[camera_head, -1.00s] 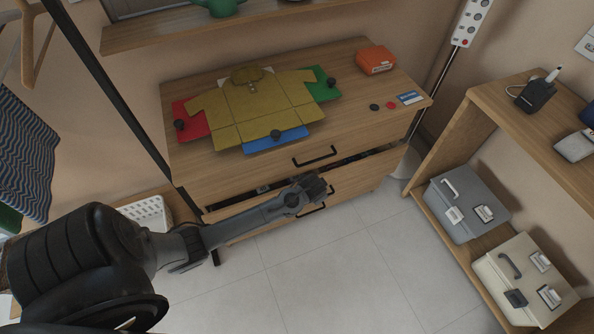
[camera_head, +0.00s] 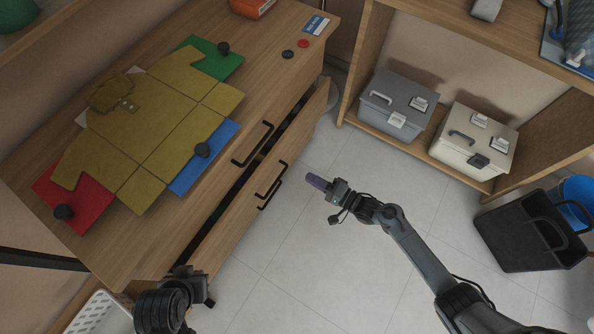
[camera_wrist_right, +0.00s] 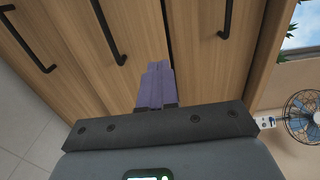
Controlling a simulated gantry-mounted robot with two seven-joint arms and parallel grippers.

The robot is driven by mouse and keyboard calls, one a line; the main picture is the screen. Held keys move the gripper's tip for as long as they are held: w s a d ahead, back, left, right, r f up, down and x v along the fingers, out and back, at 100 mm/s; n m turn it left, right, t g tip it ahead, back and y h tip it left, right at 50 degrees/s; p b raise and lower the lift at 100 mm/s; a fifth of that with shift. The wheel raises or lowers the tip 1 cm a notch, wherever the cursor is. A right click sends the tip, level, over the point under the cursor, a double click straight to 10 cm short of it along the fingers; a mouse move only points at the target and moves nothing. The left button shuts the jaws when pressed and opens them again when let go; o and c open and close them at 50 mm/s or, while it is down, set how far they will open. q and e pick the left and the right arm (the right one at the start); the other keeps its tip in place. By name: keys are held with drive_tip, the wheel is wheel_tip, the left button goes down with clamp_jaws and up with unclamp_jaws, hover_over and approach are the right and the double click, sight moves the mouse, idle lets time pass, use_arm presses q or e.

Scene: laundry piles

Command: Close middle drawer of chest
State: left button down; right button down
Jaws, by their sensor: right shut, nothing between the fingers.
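The wooden chest (camera_head: 190,40) stands at the left of the head view. Its middle drawer (camera_head: 237,212) is pulled out a little, with a dark gap (camera_head: 228,194) above its front. Its black handle (camera_head: 270,181) faces the room. My right gripper (camera_head: 318,182), with purple fingers, is shut and empty in front of the drawer, apart from it in the head view. In the right wrist view the shut fingers (camera_wrist_right: 155,85) point at the drawer fronts, with several black handles beyond. Part of my left arm shows by the chest's lower front corner; its fingers cannot be made out.
A shelf (camera_head: 365,65) holds a grey case (camera_head: 392,95) and a cream case (camera_head: 476,138). A black bin (camera_head: 520,235) stands at right. The tiled floor (camera_head: 310,265) between is clear.

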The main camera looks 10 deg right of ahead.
sight(273, 156)
drive_tip(key=b+x, duration=0.6)
drive_tip(key=x, duration=0.6)
drive_tip(key=shift+f, duration=0.15)
drive_tip(key=shift+w+a, duration=0.3)
